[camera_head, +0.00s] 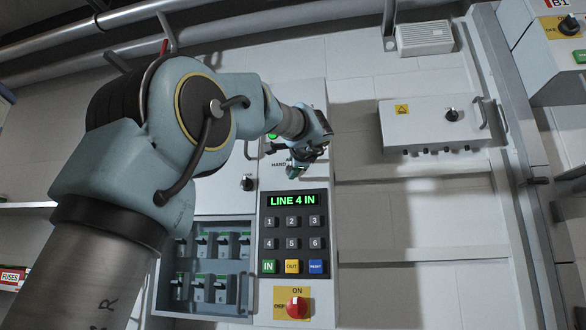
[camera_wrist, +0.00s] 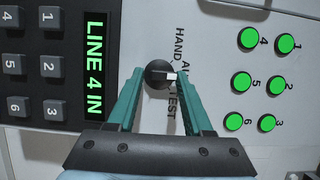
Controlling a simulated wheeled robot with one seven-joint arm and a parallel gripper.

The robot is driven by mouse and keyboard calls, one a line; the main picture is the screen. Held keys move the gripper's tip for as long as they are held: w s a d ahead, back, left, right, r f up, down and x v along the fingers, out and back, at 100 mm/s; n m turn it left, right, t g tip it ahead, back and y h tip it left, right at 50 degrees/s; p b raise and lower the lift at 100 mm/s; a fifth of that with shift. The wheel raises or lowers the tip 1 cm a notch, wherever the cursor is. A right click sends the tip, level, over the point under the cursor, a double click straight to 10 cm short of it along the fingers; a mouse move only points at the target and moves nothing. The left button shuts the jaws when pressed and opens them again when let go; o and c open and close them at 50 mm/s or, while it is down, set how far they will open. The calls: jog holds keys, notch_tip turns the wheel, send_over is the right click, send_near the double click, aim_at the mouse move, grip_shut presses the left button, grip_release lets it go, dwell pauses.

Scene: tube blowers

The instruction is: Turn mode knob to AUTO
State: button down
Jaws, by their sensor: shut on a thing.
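The mode knob (camera_wrist: 158,74) is a round black knob with a white pointer mark, in the middle of the wrist view. Its pointer faces right in that view, towards the lettered side. HAND and TEST can be read there, and the AUTO label between them is only partly visible. My gripper (camera_wrist: 162,78) has its two green fingers on either side of the knob, shut on it. In the head view my gripper (camera_head: 304,164) is at the upper panel above the display, and hides the knob. HAND shows just left of it.
The display (camera_head: 292,200) reads LINE 4 IN, above a keypad (camera_head: 292,232). A red knob (camera_head: 298,307) sits below. Several green lamps (camera_wrist: 247,82) lie beside the mode knob. A box with a black knob (camera_head: 438,122) hangs to the right, with bare wall between.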

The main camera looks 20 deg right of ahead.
jog(key=shift+s+a+r, duration=0.1)
jog(key=shift+a+r, duration=0.1)
jog(key=shift+r, duration=0.4)
jog(key=c, duration=0.5)
grip_release()
jog(key=shift+f, duration=0.1)
jog(key=shift+o, duration=0.2)
jog(key=shift+d+f, duration=0.1)
jog(key=shift+f, duration=0.05)
jog(key=shift+f, duration=0.1)
jog(key=s+a+b, duration=0.1)
jog(key=s+b, duration=0.2)
jog(key=s, duration=0.7)
jog(key=shift+s+b, duration=0.3)
jog(key=shift+b, duration=0.05)
